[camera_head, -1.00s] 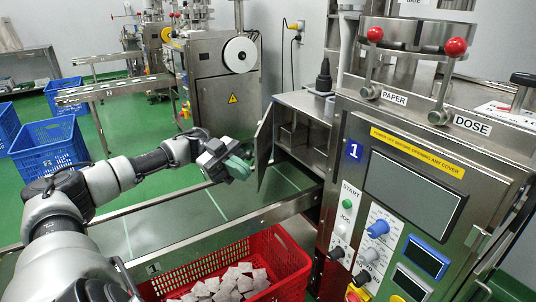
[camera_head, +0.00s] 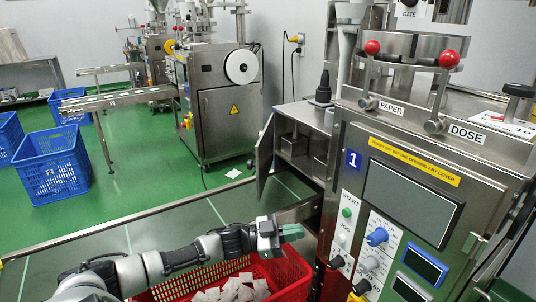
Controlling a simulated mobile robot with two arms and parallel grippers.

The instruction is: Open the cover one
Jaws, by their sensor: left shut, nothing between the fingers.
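The machine marked 1 (camera_head: 352,160) stands at the right. Its metal cover (camera_head: 264,158) is swung out on the left side and stands open, upright. The opening beside it shows an inner compartment (camera_head: 296,146) with metal boxes. My left gripper (camera_head: 291,232) is low in front of the machine, below the cover and apart from it, over the far part of the red crate. Its greenish fingers are shut and empty. My right gripper is not in view.
A red crate (camera_head: 290,275) holding several pale teabags stands below my left arm. A metal conveyor table (camera_head: 150,235) runs behind the arm. A knob panel (camera_head: 372,245) is right of the gripper. A second machine (camera_head: 225,115) and blue crates (camera_head: 50,175) stand farther back.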

